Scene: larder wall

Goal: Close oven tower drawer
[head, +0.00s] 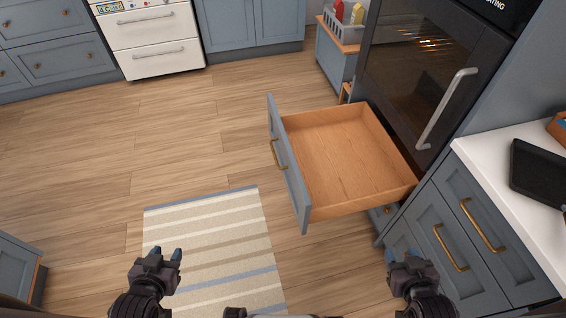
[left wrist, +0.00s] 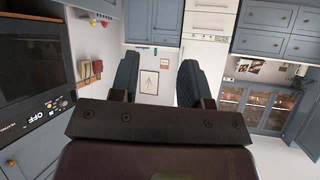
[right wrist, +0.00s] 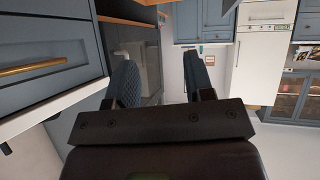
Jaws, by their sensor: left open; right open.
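The oven tower drawer (head: 345,160) stands pulled far out below the dark oven (head: 425,70) in the head view. Its wooden inside is empty. Its blue-grey front (head: 288,165) faces left and carries a brass handle (head: 279,153). My left gripper (head: 170,256) is open and empty over the striped rug, to the left of the drawer and nearer to me. My right gripper (head: 404,256) is open and empty, nearer to me than the drawer, beside the counter cabinets. Both wrist views show spread fingers with nothing between them; neither gripper touches the drawer.
A white counter (head: 520,170) with a dark flat object (head: 540,175) and brass-handled cabinets (head: 450,240) borders the right. A striped rug (head: 215,245) lies on the wooden floor. The floor left of the drawer is clear.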

